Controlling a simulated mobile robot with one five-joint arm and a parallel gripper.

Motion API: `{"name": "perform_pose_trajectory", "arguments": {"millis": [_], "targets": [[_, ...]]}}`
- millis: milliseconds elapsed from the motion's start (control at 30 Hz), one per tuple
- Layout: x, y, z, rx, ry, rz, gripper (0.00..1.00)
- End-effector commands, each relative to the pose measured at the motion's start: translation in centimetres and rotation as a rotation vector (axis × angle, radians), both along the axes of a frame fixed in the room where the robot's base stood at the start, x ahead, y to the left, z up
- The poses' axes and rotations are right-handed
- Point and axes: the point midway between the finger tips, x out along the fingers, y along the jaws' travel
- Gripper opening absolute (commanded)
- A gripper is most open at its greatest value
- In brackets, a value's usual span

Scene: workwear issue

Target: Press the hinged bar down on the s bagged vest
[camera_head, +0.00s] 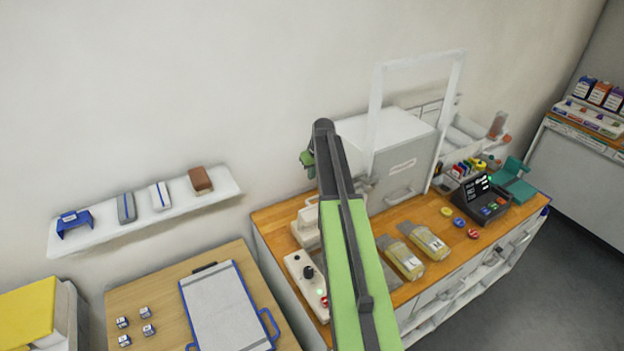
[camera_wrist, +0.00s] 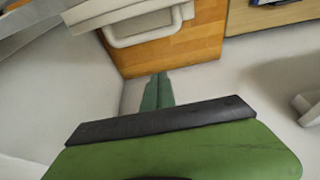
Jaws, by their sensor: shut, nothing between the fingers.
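Two bagged yellow vests, one nearer (camera_head: 405,262) and one farther right (camera_head: 430,242), lie flat and side by side on the wooden counter in the head view. Their size marks are too small to read. A white device (camera_head: 306,228) stands at the counter's left, partly hidden by my arm; I cannot tell whether it carries the hinged bar. In the wrist view my gripper (camera_wrist: 157,78) is shut and empty, with its fingertips near the wooden surface's edge. A white loop handle (camera_wrist: 140,38) is just beyond them. In the head view my fingertips are hidden.
A white cabinet (camera_head: 405,160) with an upright white frame (camera_head: 373,120) stands behind the bags. A control box (camera_head: 298,272) is at the counter's left front. A black terminal (camera_head: 484,203) and coloured discs are to the right.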

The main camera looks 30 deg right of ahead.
Motion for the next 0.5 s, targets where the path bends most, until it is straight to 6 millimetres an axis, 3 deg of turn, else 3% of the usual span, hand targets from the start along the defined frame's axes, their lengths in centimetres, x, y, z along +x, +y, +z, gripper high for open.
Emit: {"name": "perform_pose_trajectory", "arguments": {"millis": [33, 333, 500], "targets": [[0.4, -0.1, -1.9, 0.000, 0.000, 0.001, 0.00], [2.5, -0.1, -8.2, -0.001, 0.000, 0.002, 0.00], [-0.9, 0.4, -7.0, 0.000, 0.000, 0.001, 0.00]]}}
